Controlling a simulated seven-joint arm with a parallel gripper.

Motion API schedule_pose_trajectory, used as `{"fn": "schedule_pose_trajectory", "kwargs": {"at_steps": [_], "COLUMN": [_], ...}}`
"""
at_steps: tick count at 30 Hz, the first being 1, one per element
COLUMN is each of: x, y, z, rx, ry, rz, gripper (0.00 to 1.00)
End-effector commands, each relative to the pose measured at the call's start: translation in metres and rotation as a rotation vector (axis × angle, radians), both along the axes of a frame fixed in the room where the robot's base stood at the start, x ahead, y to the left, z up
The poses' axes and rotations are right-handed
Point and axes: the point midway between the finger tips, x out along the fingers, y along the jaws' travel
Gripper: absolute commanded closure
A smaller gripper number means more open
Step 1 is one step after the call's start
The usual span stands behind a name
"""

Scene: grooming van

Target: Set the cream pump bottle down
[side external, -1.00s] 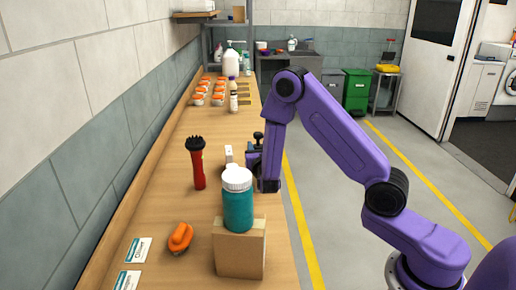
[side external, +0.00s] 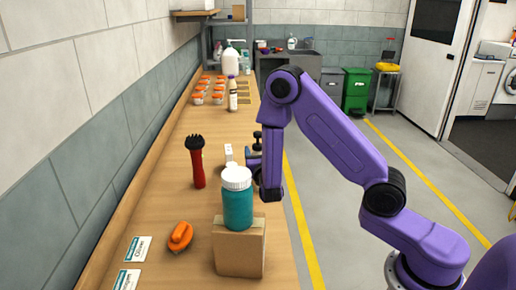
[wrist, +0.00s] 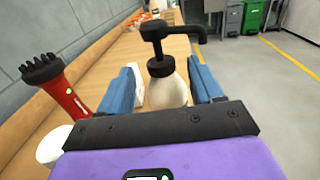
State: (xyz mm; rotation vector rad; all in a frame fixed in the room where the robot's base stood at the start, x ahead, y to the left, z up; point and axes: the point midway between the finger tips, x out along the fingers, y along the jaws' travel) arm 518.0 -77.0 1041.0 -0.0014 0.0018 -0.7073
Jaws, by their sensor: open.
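The cream pump bottle (wrist: 168,92) stands upright between my gripper's two blue fingers in the wrist view, its black pump head above them and its spout to the right. My gripper (wrist: 163,70) is open, with a gap beside the bottle at the right finger; contact at the left is unclear. In the side view the black pump top (side external: 257,136) shows beside my gripper (side external: 252,160) at the counter's right edge. The bottle's body and base are mostly hidden there, so its contact with the counter (side external: 165,190) is not visible.
A teal jar with a white lid (side external: 238,205) stands on a cardboard box (side external: 240,248) in front. Orange-lidded jars (side external: 199,92) and a bottle (side external: 233,95) stand farther back.

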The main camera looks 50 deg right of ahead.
Motion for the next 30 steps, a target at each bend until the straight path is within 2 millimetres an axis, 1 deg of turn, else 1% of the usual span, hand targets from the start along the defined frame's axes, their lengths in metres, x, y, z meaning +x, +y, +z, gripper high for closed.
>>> {"fn": "schedule_pose_trajectory", "kwargs": {"at_steps": [3, 9, 14, 17, 20, 23, 25, 28, 30], "x": [-0.014, -0.026, -0.028, -0.033, -0.045, -0.066, -0.085, -0.115, -0.137], "y": [0.013, 0.022, 0.022, 0.018, 0.012, 0.004, 0.000, -0.003, -0.001], "z": [0.000, 0.000, 0.002, 0.008, 0.019, 0.031, 0.036, 0.037, 0.035], "rx": [-0.002, -0.001, 0.004, 0.023, 0.071, 0.161, 0.245, 0.389, 0.501], "ry": [0.001, -0.001, -0.006, -0.019, -0.043, -0.071, -0.088, -0.100, -0.099], "rz": [0.003, 0.001, -0.008, -0.043, -0.115, -0.219, -0.300, -0.413, -0.484], "gripper": [0.35, 0.35, 0.35, 0.35, 0.35, 0.35, 0.35, 0.35, 0.35]}}
